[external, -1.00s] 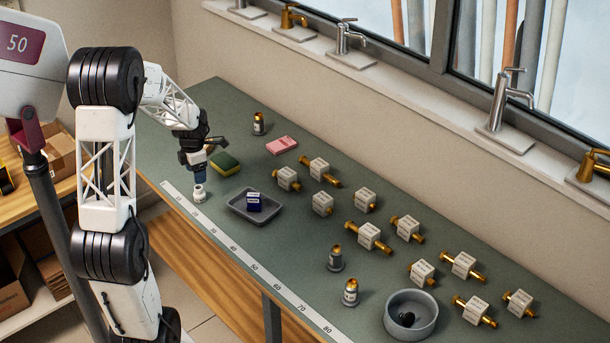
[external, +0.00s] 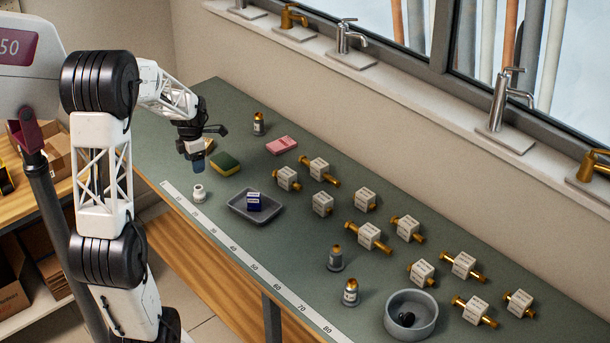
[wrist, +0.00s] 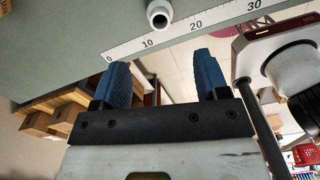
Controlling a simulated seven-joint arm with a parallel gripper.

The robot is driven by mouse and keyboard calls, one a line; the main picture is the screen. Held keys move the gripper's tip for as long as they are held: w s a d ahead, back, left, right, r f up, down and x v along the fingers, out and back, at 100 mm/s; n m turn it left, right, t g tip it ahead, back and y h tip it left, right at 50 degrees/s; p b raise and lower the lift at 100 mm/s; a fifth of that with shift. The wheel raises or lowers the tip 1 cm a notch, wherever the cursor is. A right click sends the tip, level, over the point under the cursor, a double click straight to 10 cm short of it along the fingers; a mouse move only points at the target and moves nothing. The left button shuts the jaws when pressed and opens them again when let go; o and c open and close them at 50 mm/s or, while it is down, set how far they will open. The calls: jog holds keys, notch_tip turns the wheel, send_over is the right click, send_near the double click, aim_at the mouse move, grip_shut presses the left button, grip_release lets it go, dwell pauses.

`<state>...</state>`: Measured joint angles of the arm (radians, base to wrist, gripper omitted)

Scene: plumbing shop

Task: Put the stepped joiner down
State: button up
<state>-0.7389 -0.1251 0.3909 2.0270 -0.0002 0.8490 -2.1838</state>
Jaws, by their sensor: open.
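The stepped joiner, a small white fitting (external: 199,193), stands upright on the green bench beside the ruler strip. In the wrist view the joiner (wrist: 159,14) shows at the top edge, with its round opening visible, near the ruler's 10 mark. My gripper (external: 198,166) is above the bench, up and behind the joiner and clear of it. In the wrist view the two blue fingers (wrist: 163,78) are apart with nothing between them.
A grey tray (external: 236,207) with a dark blue box lies right of the joiner. A green and yellow sponge (external: 225,163) lies beside my gripper. The ruler strip (external: 250,264) runs along the front edge. Several boxed brass fittings fill the bench's right half.

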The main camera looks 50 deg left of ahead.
jog(key=s+d+r+m+t, duration=0.1)
jog(key=d+r+m, duration=0.4)
jog(key=d+m, duration=0.5)
jog(key=s+d+r+m, duration=0.1)
jog(key=d+r+m, duration=0.5)
jog(key=d, duration=0.8)
jog(key=s+d+r+m+t, duration=0.1)
jog(key=s+d+m, duration=1.1)
jog(key=d+m, duration=0.4)
jog(key=shift+s+d+m+t, duration=0.2)
jog(key=shift+m+t, duration=0.1)
jog(key=shift+m, duration=0.5)
